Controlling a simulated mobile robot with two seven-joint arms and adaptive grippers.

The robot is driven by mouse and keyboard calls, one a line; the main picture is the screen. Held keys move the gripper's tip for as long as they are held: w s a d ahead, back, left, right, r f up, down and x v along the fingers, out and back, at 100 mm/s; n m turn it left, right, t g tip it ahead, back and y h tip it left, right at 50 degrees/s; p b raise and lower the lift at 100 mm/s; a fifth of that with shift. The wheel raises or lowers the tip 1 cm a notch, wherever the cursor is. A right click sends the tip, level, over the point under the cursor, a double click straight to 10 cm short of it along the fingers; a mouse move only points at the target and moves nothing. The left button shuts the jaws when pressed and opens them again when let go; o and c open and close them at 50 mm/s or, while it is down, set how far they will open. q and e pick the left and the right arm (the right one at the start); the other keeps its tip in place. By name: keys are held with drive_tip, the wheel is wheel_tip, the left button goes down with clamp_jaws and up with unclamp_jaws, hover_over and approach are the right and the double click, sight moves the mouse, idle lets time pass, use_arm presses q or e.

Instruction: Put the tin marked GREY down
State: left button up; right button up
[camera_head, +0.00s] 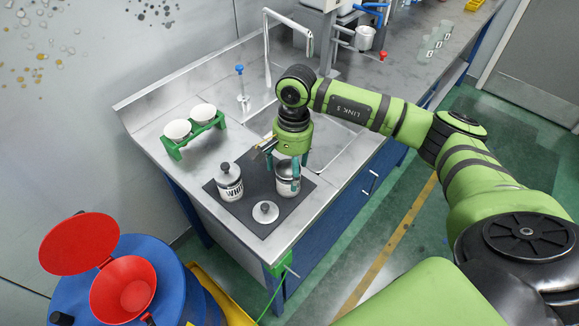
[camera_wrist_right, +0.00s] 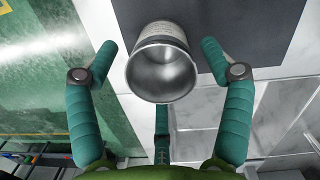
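An open, empty metal tin (camera_head: 287,185) stands at the right side of the dark mat (camera_head: 292,208); its label cannot be read. It also shows in the right wrist view (camera_wrist_right: 162,72), mouth towards the camera. My right gripper (camera_head: 288,170) is above and around this tin. In the right wrist view its teal fingers (camera_wrist_right: 160,48) are spread on both sides, with a narrow gap on each side. A lidded tin marked WHITE (camera_head: 230,188) stands at the mat's left. A loose lid with a black knob (camera_head: 265,212) lies on the mat's front. My left gripper is out of view.
A sink (camera_head: 335,150) lies behind the mat, with a tall tap (camera_head: 266,45). A green rack (camera_head: 193,138) with two white cups stands at the back left. A blue drum (camera_head: 165,270) with a red funnel stands below the counter's left end.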

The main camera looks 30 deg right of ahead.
drive_tip(key=shift+r, duration=0.1)
drive_tip(key=shift+r+p, duration=0.2)
drive_tip(key=shift+p, duration=0.15)
wheel_tip(320, 180, up, 12)
drive_tip(key=d+b, duration=0.1)
drive_tip(key=b, duration=0.3)
drive_tip(key=shift+w+f, duration=0.15)
drive_tip(key=shift+w, duration=0.2)
